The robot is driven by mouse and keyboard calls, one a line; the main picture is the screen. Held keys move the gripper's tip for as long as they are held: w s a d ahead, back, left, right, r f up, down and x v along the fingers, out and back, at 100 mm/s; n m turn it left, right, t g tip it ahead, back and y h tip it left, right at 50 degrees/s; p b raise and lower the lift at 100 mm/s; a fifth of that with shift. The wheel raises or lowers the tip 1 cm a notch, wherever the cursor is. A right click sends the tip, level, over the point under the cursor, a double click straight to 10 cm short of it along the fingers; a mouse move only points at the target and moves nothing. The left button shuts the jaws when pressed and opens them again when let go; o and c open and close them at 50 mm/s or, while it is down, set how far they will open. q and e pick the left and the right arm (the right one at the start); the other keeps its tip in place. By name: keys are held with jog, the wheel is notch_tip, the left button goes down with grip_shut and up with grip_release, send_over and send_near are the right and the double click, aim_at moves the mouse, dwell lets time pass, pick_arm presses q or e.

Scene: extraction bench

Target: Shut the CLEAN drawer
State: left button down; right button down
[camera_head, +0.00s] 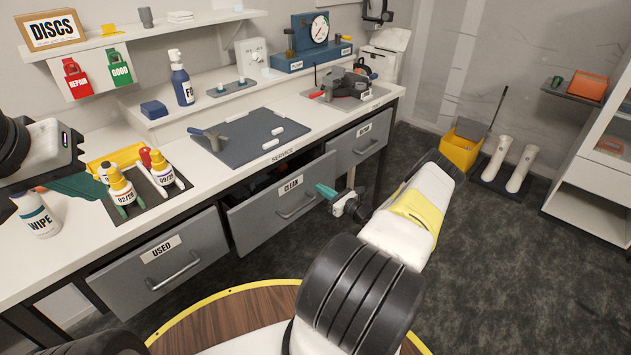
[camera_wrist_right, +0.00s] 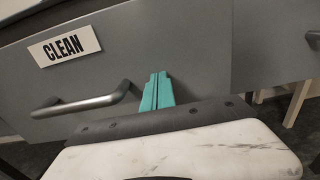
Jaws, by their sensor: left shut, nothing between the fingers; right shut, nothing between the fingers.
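The CLEAN drawer (camera_head: 262,222) is a grey drawer under the bench, pulled partly out, with a dark gap above its front. Its handle (camera_head: 297,207) and label (camera_head: 291,186) face me. My right gripper (camera_head: 322,189), with teal fingers, is shut and empty at the right part of the drawer front. In the right wrist view its fingertips (camera_wrist_right: 160,76) point at the grey front (camera_wrist_right: 195,55), right of the handle (camera_wrist_right: 85,103); I cannot tell whether they touch. My left gripper (camera_head: 90,187) is shut and empty above the left of the bench.
The USED drawer (camera_head: 130,283) is left of the CLEAN drawer, and another grey drawer (camera_head: 345,155) is right of it. Bottles in a dark tray (camera_head: 146,197) and a WIPE bottle (camera_head: 38,217) stand near my left gripper.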

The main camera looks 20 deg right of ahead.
aim_at(313, 184)
jog(key=x, duration=0.5)
jog(key=shift+w+a+r, duration=0.1)
jog(key=shift+w+a, duration=0.05)
jog(key=shift+w, duration=0.2)
jog(key=shift+w+r, duration=0.1)
